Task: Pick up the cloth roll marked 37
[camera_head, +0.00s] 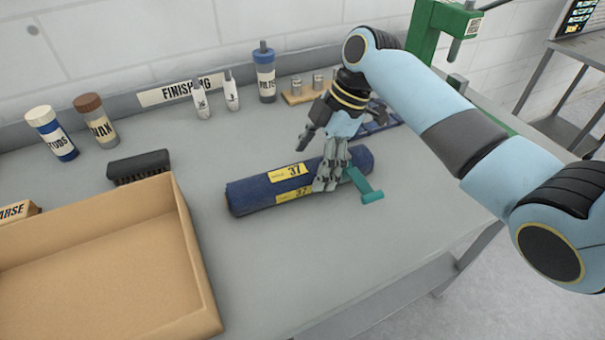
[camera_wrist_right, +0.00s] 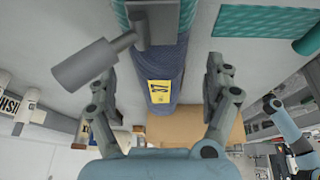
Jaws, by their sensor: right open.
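The dark blue cloth roll (camera_head: 255,197) lies on the grey table, with yellow labels reading 37. My right gripper (camera_head: 320,165) is open over the roll's right half and hides part of it. In the right wrist view, the roll (camera_wrist_right: 170,60) and a yellow 37 label lie between the spread fingers (camera_wrist_right: 160,88). I cannot tell how much height separates the fingers from the roll. A light blue arm of mine (camera_wrist_right: 290,128) shows small at the right of that view; its gripper is too small to read.
A tan open box (camera_head: 195,250) stands left of the roll. A black brush (camera_head: 138,166), several bottles and markers line the back. A green stand (camera_head: 428,30) rises behind. Bare table lies in front.

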